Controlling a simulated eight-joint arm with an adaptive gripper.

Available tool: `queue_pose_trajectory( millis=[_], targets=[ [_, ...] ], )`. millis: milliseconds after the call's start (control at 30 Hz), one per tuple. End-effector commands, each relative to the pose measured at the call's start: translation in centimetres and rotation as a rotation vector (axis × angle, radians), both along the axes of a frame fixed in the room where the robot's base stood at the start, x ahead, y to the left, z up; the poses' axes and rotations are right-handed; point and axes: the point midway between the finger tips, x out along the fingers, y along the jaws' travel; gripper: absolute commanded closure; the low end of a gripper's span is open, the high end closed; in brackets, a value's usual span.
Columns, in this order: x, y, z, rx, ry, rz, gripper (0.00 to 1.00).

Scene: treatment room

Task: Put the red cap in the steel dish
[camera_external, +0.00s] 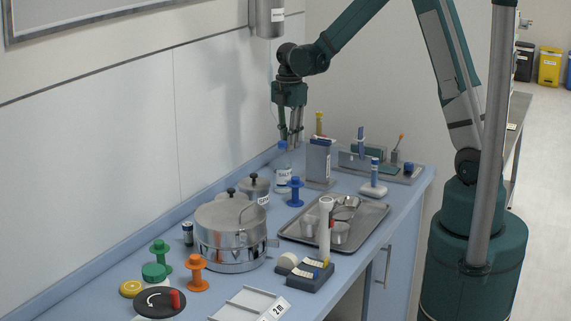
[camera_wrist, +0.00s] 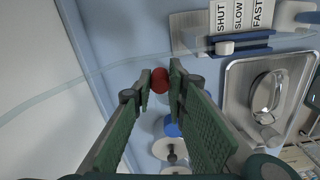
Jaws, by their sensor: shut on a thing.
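The red cap (camera_wrist: 160,80) shows between my fingertips in the wrist view. My gripper (camera_wrist: 159,82) is shut on it. In the external view my gripper (camera_external: 291,138) hangs fingers down above the back of the counter, left of the grey upright block; the red cap cannot be made out there. A steel tray (camera_external: 289,233) to the front right holds a shiny curved steel dish (camera_external: 347,203) and small steel cups (camera_external: 340,232). The curved dish also shows in the wrist view (camera_wrist: 267,92), to the right of my gripper, and is apart from it.
A grey upright block (camera_external: 318,160) stands close right of my gripper; its labels read SHUT, SLOW, FAST in the wrist view. A blue spool (camera_external: 295,191) and a labelled clear bottle (camera_external: 284,176) stand below. Lidded steel pots (camera_external: 231,235) are nearer, left of the tray.

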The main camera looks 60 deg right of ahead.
Motion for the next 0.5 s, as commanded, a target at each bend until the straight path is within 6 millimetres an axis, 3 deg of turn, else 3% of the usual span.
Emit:
queue_pose_trajectory(
  millis=[500],
  targets=[
    [-8.2, 5.2, 1.1, 0.0, 0.0, -0.039, 0.93]
  ],
)
